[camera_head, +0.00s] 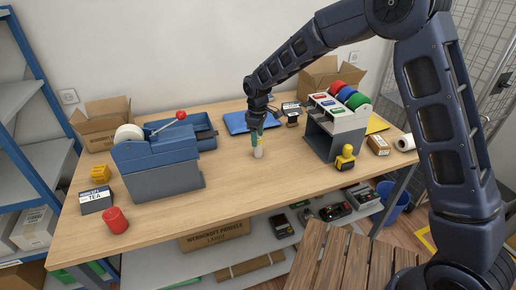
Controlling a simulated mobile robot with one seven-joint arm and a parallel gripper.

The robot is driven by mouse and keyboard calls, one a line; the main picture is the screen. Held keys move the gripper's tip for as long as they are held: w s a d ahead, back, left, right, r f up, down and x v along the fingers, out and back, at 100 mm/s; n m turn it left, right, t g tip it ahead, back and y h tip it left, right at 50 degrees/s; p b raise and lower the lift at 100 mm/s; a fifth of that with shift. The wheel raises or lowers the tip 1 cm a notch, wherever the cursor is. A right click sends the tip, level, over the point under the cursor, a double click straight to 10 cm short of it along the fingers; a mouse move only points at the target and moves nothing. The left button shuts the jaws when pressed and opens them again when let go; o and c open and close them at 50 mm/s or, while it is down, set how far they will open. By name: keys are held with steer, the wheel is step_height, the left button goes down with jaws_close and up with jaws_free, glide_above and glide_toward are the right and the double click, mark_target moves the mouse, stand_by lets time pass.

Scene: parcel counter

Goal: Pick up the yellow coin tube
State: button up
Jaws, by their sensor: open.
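The gripper is open.
A red cylinder (116,220) is at the front left. A blue folder (238,122) lies behind my gripper. A grey rack (345,125) and a yellow-black stamp-like object (345,158) stand right. The front middle is clear.

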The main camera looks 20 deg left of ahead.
mark_target(258, 147)
steer(key=f, duration=0.5)
steer(key=shift+w, duration=0.35)
steer(key=c, duration=1.2)
